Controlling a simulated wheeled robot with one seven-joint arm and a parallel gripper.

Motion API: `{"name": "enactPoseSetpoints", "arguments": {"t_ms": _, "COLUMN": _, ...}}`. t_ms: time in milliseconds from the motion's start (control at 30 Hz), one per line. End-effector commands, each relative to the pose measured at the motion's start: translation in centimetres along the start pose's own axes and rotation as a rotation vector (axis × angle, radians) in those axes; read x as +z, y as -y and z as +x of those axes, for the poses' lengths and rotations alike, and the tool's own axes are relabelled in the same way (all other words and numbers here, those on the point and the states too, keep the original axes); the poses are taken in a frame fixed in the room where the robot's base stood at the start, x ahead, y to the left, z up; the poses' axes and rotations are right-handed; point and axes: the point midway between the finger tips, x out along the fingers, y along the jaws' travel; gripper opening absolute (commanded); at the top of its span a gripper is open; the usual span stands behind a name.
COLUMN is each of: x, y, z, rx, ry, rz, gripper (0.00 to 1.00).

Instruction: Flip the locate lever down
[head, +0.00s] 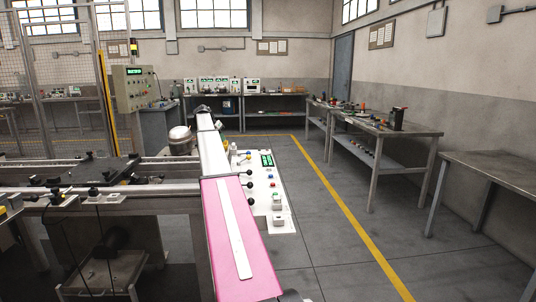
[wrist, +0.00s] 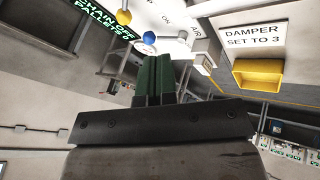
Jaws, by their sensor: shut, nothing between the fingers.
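My gripper (wrist: 153,78) shows in the wrist view with its two green fingers together and nothing between them. Just beyond the fingertips are a blue ball knob (wrist: 149,38) and a yellow ball knob (wrist: 124,17). I cannot tell whether the fingertips touch a knob. No readable label says "locate", so I cannot tell which lever is the locate lever or how it stands. In the head view, the white control panel (head: 262,178) carries green displays and small controls, with several black knobs (head: 249,185) along its left side. I cannot make out my gripper there.
A yellow-framed box (wrist: 258,75) sits below a "DAMPER SET TO 3" sign (wrist: 254,36) in the wrist view. Conveyor rails (head: 100,190) lie left in the head view. Workbenches (head: 385,127) stand right, beyond open floor with a yellow line (head: 340,205).

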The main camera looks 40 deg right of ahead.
Motion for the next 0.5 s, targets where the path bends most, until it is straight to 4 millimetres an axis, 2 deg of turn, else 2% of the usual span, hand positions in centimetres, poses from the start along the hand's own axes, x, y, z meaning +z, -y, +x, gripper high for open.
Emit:
{"name": "enactPoseSetpoints", "arguments": {"t_ms": 100, "x": -0.58, "y": 0.07, "z": 0.35, "rx": 0.011, "ry": -0.007, "rz": -0.005, "gripper": 0.0}}
{"name": "enactPoseSetpoints", "arguments": {"t_ms": 500, "x": -0.57, "y": 0.01, "z": 0.65, "rx": 0.012, "ry": -0.008, "rz": -0.005, "gripper": 0.0}}
